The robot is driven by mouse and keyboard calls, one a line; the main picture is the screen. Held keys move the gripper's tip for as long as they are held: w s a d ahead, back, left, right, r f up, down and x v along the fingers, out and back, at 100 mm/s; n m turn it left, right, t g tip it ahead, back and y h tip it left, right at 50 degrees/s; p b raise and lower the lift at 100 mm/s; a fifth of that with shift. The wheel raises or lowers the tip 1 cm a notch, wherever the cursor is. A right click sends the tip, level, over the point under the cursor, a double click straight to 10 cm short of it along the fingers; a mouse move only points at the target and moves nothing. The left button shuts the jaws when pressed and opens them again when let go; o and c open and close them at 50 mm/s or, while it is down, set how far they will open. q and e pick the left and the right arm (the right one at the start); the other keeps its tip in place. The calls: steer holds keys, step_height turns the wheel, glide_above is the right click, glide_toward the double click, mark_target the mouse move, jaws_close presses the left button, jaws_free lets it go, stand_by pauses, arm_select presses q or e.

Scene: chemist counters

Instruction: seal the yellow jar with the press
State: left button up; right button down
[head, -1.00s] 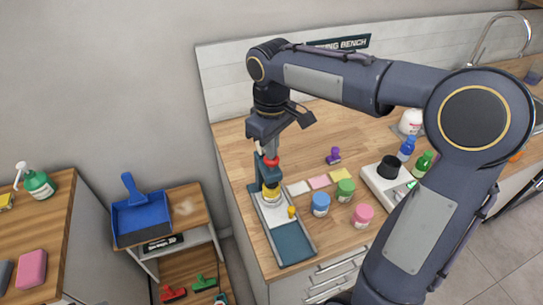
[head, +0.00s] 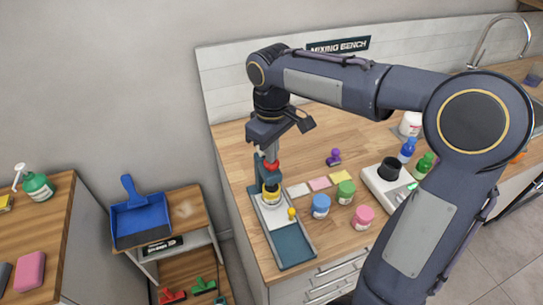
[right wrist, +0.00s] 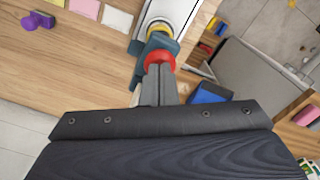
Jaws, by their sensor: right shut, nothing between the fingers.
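The press is a teal frame with a red knob (head: 272,167) on top, at the back end of a long tray (head: 313,254). The yellow jar (head: 270,196) stands under the press head, mostly hidden by it; a yellow rim (right wrist: 159,28) shows past the press in the right wrist view. My right gripper (head: 271,157) points down with its fingers shut and empty, tips at the top of the red knob. The right wrist view shows the closed fingers (right wrist: 160,70) against the knob (right wrist: 159,60). My left gripper is not in view.
A small yellow-topped piece (head: 291,213) is at the tray's right side. To the right are a blue jar (head: 321,206), a green jar (head: 346,192), a pink jar (head: 363,216), coloured cards (head: 318,184) and a purple stamp-like object (head: 334,157). A white device (head: 377,185) stands further right.

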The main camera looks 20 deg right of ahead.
steer(key=shift+f, duration=0.15)
step_height(320, 180, up, 7)
steer(key=p, duration=0.6)
steer(key=shift+p, duration=0.3)
steer(key=s+f+m+t+y+b, duration=0.2)
steer(key=s+f+m, duration=0.1)
steer(key=s, duration=0.7)
steer(key=s+f+m+t+y+b, duration=0.1)
steer(key=s+f+m+t, duration=0.2)
steer(key=s, duration=0.6)
steer(key=shift+s+a+f+m+t+y+b, duration=0.15)
steer(key=shift+s+f+m+t+y+b, duration=0.2)
steer(key=shift+f+m, duration=0.3)
